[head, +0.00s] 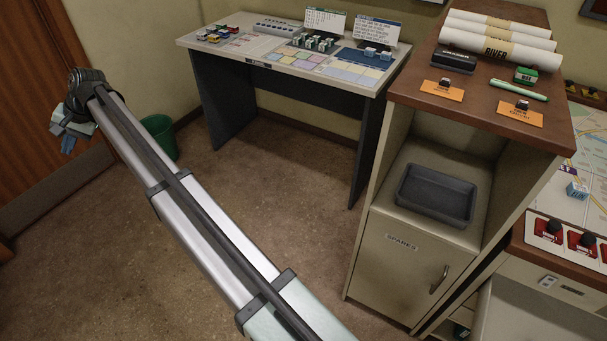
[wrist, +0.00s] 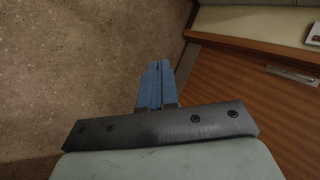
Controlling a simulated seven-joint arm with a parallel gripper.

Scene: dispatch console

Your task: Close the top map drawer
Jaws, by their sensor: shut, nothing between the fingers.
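My gripper (head: 68,143) is at the far left in the head view, at the end of my outstretched arm, above the floor near the wooden door. In the wrist view its blue fingers (wrist: 155,85) are together with nothing between them. No drawer is clearly identifiable as the top map drawer. A cream front with a small metal fitting (head: 561,287) is under the map desk's edge at the right of the head view. The wrist view shows a brown wooden panel (wrist: 240,85) with a metal fitting (wrist: 291,77), right of the fingers and apart from them; I cannot tell whether it is a drawer.
The spares cabinet (head: 412,262) stands right of centre, with a dark tray (head: 436,194) on its shelf and rolled maps on top. A desk (head: 290,60) stands at the back, with a green bin (head: 159,137) to its left. The floor between is clear.

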